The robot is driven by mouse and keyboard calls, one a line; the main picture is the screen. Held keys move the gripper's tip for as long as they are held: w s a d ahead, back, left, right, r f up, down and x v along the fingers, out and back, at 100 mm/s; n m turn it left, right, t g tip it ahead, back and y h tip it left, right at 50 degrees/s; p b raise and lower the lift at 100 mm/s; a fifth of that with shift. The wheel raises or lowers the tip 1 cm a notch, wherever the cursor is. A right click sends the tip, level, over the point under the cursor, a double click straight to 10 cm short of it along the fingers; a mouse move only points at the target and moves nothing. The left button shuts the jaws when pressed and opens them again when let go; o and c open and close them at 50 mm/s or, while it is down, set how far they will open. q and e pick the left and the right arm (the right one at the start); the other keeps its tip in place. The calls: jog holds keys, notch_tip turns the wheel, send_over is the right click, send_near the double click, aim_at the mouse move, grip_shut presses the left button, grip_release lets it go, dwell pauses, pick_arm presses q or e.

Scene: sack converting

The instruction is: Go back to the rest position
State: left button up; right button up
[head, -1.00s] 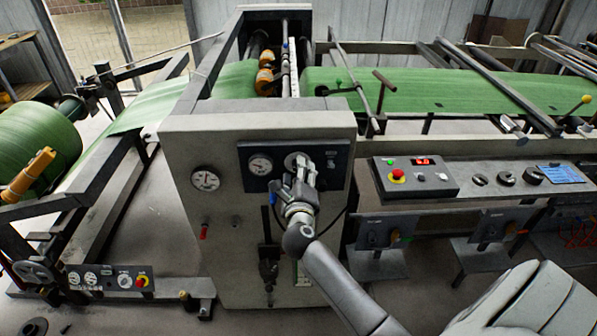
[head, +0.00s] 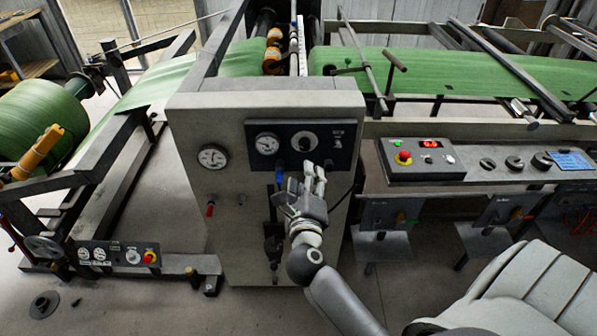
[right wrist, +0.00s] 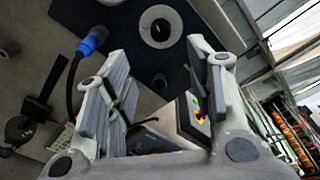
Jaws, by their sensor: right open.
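My right gripper (head: 305,182) is in front of the grey machine cabinet, just below its dark gauge panel (head: 342,150). It is open and empty, and its fingers stand apart in the right wrist view (right wrist: 160,80). A round white-rimmed dial with a dark knob (head: 305,141) sits on the panel above the fingertips. The same dial (right wrist: 160,24) shows beyond the open fingers in the right wrist view, with a gap between. My right arm reaches in from the lower right. My left gripper is not in view.
A control box with a red button (head: 423,160) stands on the ledge to the right. A blue-ended cable (right wrist: 92,40) hangs beside the fingers. Green sack web (head: 460,75) runs across the machine behind. A low panel of gauges (head: 118,255) is at lower left, with open floor in front.

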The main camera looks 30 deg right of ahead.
jog(key=shift+f, duration=0.1)
jog(key=a+f+n+t+y, duration=0.1)
jog(key=a+f+n+y, duration=0.2)
jog(key=f+n, duration=0.5)
jog(key=a+f+n+y, duration=0.35)
jog(key=f+n, duration=0.35)
jog(key=f, duration=0.4)
jog(key=s+a+f+n+g+y, duration=0.2)
jog(key=s+f+n, duration=0.2)
jog(key=f, duration=0.4)
jog(key=s+a+f+n+g+y, duration=0.1)
jog(key=s+a+f+n, duration=0.25)
jog(key=f, duration=0.45)
jog(key=s+f+n+g+y, duration=0.1)
jog(key=s+f+n+g, duration=0.45)
jog(key=s+f, duration=0.85)
jog(key=s+d+f+n+g, duration=0.2)
jog(key=s+f+n+g, duration=0.1)
jog(key=s, duration=0.7)
jog(key=s+d+f+n+g+h, duration=0.1)
jog(key=s+d+f+n+g, duration=0.1)
jog(key=s, duration=0.9)
jog(key=shift+s+d+f+n+g, duration=0.2)
jog(key=shift+f+n+g, duration=0.3)
jog(key=shift+f, duration=0.4)
jog(key=shift+w, duration=0.1)
